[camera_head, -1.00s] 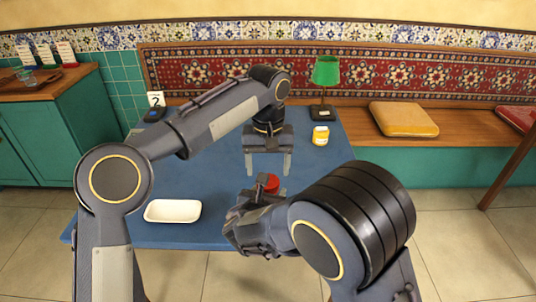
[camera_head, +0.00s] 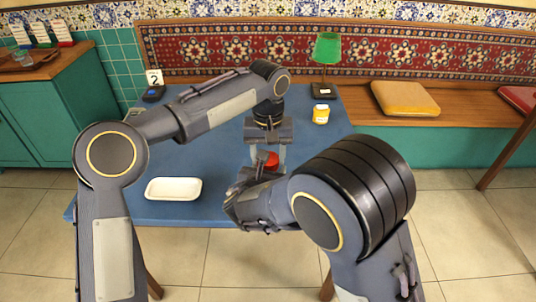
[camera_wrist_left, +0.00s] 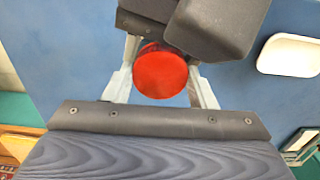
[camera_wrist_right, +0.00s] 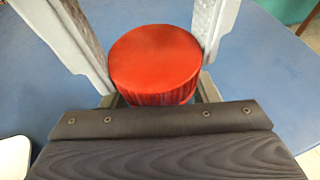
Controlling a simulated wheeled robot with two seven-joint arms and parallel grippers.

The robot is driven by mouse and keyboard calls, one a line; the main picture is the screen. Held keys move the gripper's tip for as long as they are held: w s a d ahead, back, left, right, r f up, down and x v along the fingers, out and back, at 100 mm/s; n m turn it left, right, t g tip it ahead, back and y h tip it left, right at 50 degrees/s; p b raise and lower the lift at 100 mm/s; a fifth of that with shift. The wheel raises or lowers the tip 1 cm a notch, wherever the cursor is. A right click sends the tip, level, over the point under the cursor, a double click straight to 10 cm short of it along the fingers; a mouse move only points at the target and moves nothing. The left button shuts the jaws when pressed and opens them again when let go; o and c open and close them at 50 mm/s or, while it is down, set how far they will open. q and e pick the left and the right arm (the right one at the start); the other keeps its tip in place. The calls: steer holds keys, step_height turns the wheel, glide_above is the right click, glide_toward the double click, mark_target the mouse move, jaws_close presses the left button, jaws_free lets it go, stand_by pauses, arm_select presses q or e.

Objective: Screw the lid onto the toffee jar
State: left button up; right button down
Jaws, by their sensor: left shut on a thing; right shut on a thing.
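The red lid (camera_head: 268,160) sits level on top of the toffee jar near the table's front; it shows as a red disc in the left wrist view (camera_wrist_left: 160,72) and the right wrist view (camera_wrist_right: 156,58). My left gripper (camera_head: 268,156) points down from above, with its fingers shut on the lid's opposite sides. My right gripper (camera_head: 258,176) comes in low from the front, shut on the jar below the lid. The jar's body is almost wholly hidden by the grippers and lid. I cannot tell how far the lid is threaded.
A white tray (camera_head: 173,189) lies at the front left of the blue table (camera_head: 205,140). A yellow jar (camera_head: 321,114) and a green lamp (camera_head: 327,48) stand at the right. A number sign (camera_head: 154,77) stands at the back left.

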arm_select(q)
steer(key=m, duration=0.6)
steer(key=shift+m, duration=0.4)
steer(key=o, duration=1.1)
steer(key=shift+r, duration=2.25)
steer(key=shift+c, duration=0.5)
